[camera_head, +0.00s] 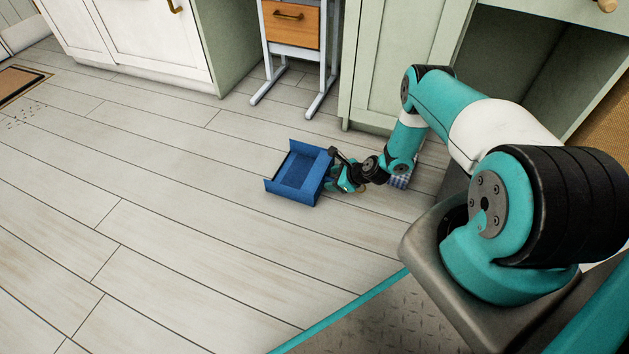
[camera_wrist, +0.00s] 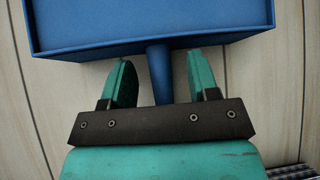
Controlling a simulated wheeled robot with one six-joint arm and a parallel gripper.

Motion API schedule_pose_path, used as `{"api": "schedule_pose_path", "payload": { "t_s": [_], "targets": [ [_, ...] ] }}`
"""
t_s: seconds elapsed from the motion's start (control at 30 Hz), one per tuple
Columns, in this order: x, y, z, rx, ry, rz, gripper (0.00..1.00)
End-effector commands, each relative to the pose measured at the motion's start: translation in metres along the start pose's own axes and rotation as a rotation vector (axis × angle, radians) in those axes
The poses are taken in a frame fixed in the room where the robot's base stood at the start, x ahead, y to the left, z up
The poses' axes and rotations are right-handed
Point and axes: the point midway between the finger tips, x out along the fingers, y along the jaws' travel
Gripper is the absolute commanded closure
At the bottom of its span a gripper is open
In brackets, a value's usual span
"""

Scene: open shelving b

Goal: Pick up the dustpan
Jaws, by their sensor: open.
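The blue dustpan (camera_head: 300,175) lies on the floor near the middle of the head view, its wide tray to the left of my gripper (camera_head: 345,182). In the wrist view the dustpan's tray (camera_wrist: 150,22) fills the top, and its blue handle (camera_wrist: 158,72) points toward my gripper (camera_wrist: 162,82). The two teal fingers stand apart, one on each side of the handle, with gaps on both sides. Whether the fingers are level with the handle is hard to tell.
A checkered cloth-like item (camera_head: 399,181) lies on the floor beside my arm; its corner shows in the wrist view (camera_wrist: 291,172). Cabinets (camera_head: 395,60) and a small drawer stand (camera_head: 291,25) are behind. Debris (camera_head: 22,117) lies by a mat (camera_head: 18,82).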

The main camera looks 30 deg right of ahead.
Motion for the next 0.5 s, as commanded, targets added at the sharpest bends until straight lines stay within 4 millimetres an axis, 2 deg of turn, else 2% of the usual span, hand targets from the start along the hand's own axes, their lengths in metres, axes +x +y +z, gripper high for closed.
{"api": "schedule_pose_path", "payload": {
  "t_s": [0.13,0.17,0.37,0.4,0.5],
  "targets": [
    [-0.0008,-0.0001,0.0004,0.0,0.0,0.0,0.45],
    [-0.0009,-0.0001,0.0004,0.0,0.0,0.0,0.5],
    [-0.001,0.0001,0.0003,0.0,0.001,0.001,0.96],
    [-0.001,0.0002,0.0002,0.0,0.001,0.001,1.0],
    [-0.0011,-0.0003,0.0009,0.0,-0.001,0.0,1.0]
  ]
}}
